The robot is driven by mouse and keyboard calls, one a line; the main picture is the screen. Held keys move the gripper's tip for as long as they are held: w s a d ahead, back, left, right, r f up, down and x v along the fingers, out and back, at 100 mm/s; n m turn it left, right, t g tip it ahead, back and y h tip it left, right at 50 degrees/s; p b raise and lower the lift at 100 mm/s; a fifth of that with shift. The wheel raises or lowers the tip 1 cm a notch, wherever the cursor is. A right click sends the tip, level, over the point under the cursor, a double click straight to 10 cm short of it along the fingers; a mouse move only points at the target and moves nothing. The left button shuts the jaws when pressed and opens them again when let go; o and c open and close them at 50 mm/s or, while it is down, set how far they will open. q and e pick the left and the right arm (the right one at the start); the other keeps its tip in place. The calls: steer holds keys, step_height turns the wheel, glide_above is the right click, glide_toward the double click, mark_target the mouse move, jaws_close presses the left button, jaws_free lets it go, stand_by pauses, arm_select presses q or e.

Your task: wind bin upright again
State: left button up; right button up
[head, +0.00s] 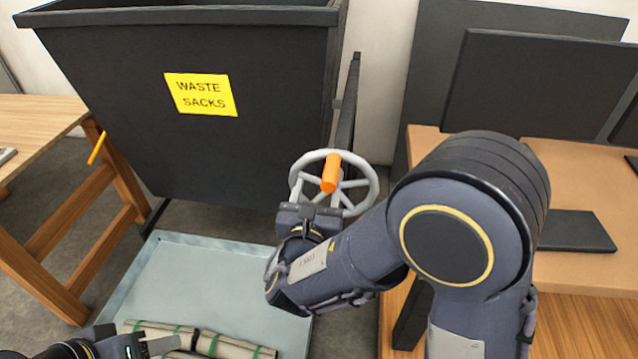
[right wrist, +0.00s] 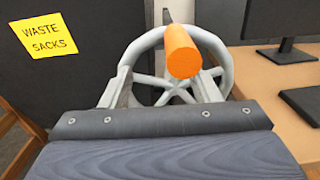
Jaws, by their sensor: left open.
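The dark grey bin (head: 130,110) with a yellow "WASTE SACKS" label stands at the left of the head view, above a shallow tray. I cannot tell its exact tilt. A grey handwheel (head: 366,172) with an orange handle (head: 330,172) is at its right. The handle also shows in the right wrist view (right wrist: 181,52). My right gripper (head: 317,197) is at the wheel's near side; its fingers (right wrist: 160,88) are apart, with the handle beyond and between them. Contact is not clear. My left gripper (head: 150,345) is open at the bottom left, partly out of frame.
The pale tray (head: 200,270) holds several rolled sacks (head: 230,345) with green bands near my left gripper. A wooden table (head: 40,115) stands at left. A desk (head: 580,275) with monitors (head: 530,85) is at right, close to my right arm.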

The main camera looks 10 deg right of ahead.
steer(key=v, duration=0.9)
steer(key=shift+s, duration=0.2)
steer(key=s+d+f+m+g, duration=0.2)
steer(key=s+d+m+g, duration=0.1)
steer(key=d+m+g, duration=0.3)
steer(key=s+d+f+m+g+h+p, duration=0.1)
steer(key=s+d+f+m+g, duration=0.15)
steer(key=d+m, duration=0.35)
steer(key=s+d+f+m+g, duration=0.1)
steer(key=s+d+m+g, duration=0.4)
steer(key=d, duration=0.3)
steer(key=s+f+m+g+y, duration=0.1)
steer(key=s+m+g+y, duration=0.1)
steer(key=s+m+y, duration=0.4)
steer(key=a+r+m+t+y+p, duration=0.1)
steer(key=a+r+m+t+y, duration=0.3)
steer(key=m, duration=0.7)
steer(key=shift+w+a+r, duration=0.2)
steer(key=shift+w+r, duration=0.15)
steer(key=shift+r, duration=0.35)
